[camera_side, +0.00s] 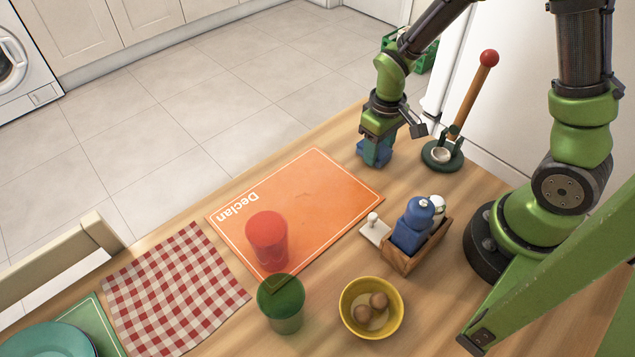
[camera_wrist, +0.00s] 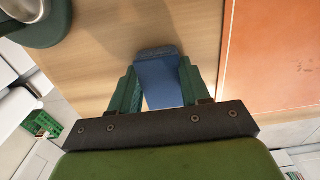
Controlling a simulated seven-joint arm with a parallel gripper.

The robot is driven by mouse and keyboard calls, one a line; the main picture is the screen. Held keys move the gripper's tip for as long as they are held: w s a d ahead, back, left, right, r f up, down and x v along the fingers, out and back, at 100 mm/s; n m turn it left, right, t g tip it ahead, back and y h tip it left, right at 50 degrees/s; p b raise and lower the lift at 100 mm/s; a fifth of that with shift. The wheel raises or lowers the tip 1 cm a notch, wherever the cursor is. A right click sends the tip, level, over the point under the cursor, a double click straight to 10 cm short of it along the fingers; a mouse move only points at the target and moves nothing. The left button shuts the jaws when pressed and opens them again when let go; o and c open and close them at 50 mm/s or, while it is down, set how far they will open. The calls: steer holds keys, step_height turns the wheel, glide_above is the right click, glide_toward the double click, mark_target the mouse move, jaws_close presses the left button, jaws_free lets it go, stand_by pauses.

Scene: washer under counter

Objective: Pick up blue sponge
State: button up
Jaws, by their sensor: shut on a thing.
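The blue sponge (camera_wrist: 159,80) is between the two green fingers of my gripper (camera_wrist: 152,88) in the wrist view. The fingers are shut on its sides. In the side view, my gripper (camera_side: 378,148) points down near the far edge of the table, with the sponge (camera_side: 374,156) showing low between the fingers. I cannot tell whether the sponge touches the table or is slightly above it.
An orange placemat (camera_side: 318,192) lies left of my gripper. A green stand with a red-knobbed plunger-like handle (camera_side: 470,95) is close on the right. A wooden caddy (camera_side: 414,252) with a blue shaker, red and green cups, and a yellow bowl (camera_side: 371,308) stand nearer.

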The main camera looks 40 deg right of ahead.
steer(key=shift+r, duration=0.15)
step_height(320, 180, up, 10)
stand_by(0.3)
